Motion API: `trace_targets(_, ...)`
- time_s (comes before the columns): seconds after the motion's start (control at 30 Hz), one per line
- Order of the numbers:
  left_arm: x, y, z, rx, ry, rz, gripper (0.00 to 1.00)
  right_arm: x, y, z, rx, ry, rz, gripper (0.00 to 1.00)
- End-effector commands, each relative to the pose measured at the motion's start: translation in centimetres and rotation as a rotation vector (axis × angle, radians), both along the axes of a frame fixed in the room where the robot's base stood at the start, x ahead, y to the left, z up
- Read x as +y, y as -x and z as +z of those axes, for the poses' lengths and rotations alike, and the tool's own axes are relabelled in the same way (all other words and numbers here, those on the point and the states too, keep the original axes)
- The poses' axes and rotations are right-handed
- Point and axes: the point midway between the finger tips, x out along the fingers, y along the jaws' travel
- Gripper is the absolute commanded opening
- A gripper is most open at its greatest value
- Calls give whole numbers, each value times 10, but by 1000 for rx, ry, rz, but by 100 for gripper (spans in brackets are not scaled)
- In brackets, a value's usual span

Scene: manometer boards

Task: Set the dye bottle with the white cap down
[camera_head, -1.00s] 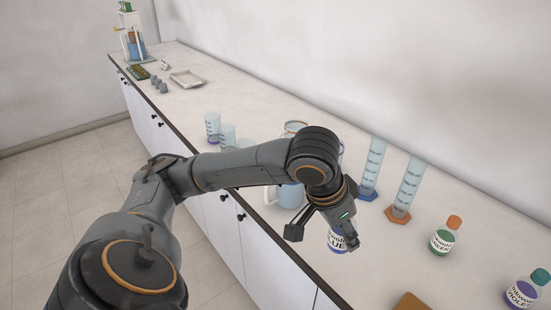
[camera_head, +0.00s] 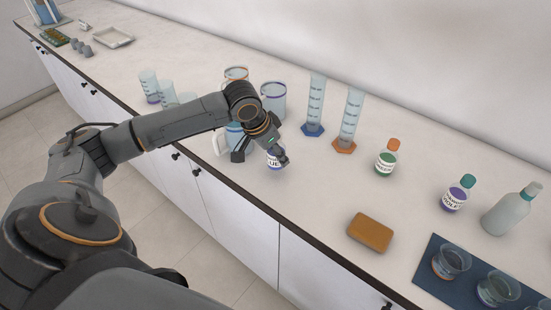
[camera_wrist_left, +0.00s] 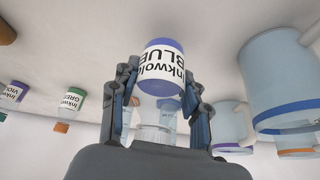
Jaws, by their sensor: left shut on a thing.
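The dye bottle labelled BLUE (camera_head: 274,160) is in my left gripper (camera_head: 262,157), over the front part of the counter (camera_head: 225,180). In the left wrist view the same bottle (camera_wrist_left: 163,65) sits between the fingers of the left gripper (camera_wrist_left: 160,92), which are shut on it. That view shows its white label and blue-violet dye, with the base away from the palm. I cannot tell whether the base touches the counter. My right gripper is not in view.
Jugs (camera_head: 273,98) and measuring cylinders (camera_head: 315,105) stand behind the gripper. Green (camera_head: 386,158) and violet (camera_head: 457,196) dye bottles stand to the right. An orange-brown block (camera_head: 371,232) and a dark mat (camera_head: 428,270) with cups lie nearer. The counter between bottle and block is clear.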

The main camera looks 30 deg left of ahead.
Motion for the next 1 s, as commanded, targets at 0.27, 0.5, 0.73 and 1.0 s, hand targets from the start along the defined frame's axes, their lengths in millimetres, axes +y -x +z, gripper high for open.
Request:
trace_targets(0.27, 0, 0, -30, 0, 1, -1, 12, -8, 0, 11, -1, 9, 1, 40)
trace_targets(0.5, 0, 0, -31, 0, 0, 0, 12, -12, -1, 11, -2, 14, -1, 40)
trace_targets(0.73, 1, 0, -34, 1, 0, 0, 69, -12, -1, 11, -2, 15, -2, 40)
trace_targets(1.0, 0, 0, -34, 1, 0, 0, 69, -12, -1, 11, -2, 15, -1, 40)
